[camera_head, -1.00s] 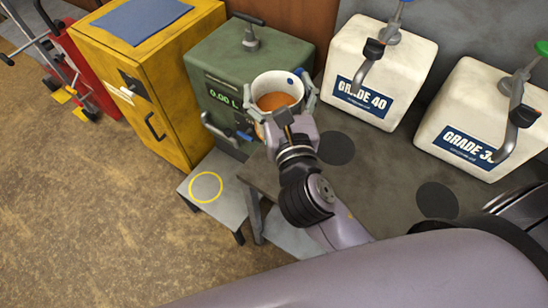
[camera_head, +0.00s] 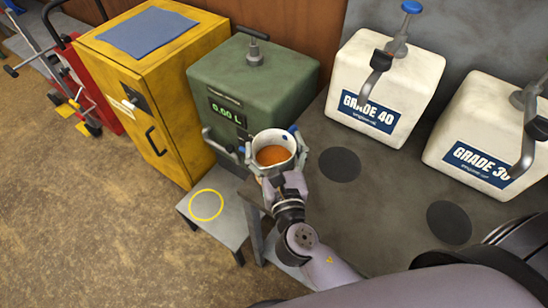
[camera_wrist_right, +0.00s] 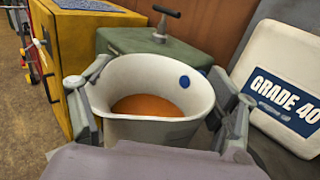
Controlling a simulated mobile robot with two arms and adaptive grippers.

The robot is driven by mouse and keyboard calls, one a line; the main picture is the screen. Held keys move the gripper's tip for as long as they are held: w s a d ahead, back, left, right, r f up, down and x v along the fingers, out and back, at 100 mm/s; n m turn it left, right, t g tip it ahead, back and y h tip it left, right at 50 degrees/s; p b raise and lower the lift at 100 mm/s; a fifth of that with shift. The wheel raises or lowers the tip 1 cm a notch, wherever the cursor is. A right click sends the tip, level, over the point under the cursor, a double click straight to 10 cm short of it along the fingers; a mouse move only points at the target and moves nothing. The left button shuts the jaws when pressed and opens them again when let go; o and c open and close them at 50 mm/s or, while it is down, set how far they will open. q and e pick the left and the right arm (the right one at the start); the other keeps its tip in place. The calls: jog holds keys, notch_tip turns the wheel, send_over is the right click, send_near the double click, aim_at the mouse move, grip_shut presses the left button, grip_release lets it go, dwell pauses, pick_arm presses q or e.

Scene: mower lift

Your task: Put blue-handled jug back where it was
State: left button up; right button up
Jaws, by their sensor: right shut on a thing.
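The white jug (camera_head: 274,165) holds orange-brown liquid and has a blue mark near its rim. My right gripper (camera_head: 276,158) is shut on it, with fingers on both sides. The jug is upright, or nearly so, in front of the green tank (camera_head: 240,85). In the right wrist view the jug (camera_wrist_right: 150,128) fills the middle, with its blue round mark on the inner wall. I cannot make out its handle clearly. My left gripper is not in view.
A low grey stand (camera_head: 228,222) with a yellow ring (camera_head: 206,205) is at left. The grey bench (camera_head: 385,190) has two dark round pads (camera_head: 340,164). White GRADE 40 (camera_head: 385,85) and GRADE 30 (camera_head: 490,135) containers with spouts stand behind. A yellow cabinet (camera_head: 165,85) is at left.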

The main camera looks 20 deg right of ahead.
notch_tip(320, 180, down, 4)
jog(key=shift+r+b, duration=0.2)
jog(key=shift+b, duration=0.2)
jog(key=shift+f, duration=0.2)
jog(key=o, duration=1.9)
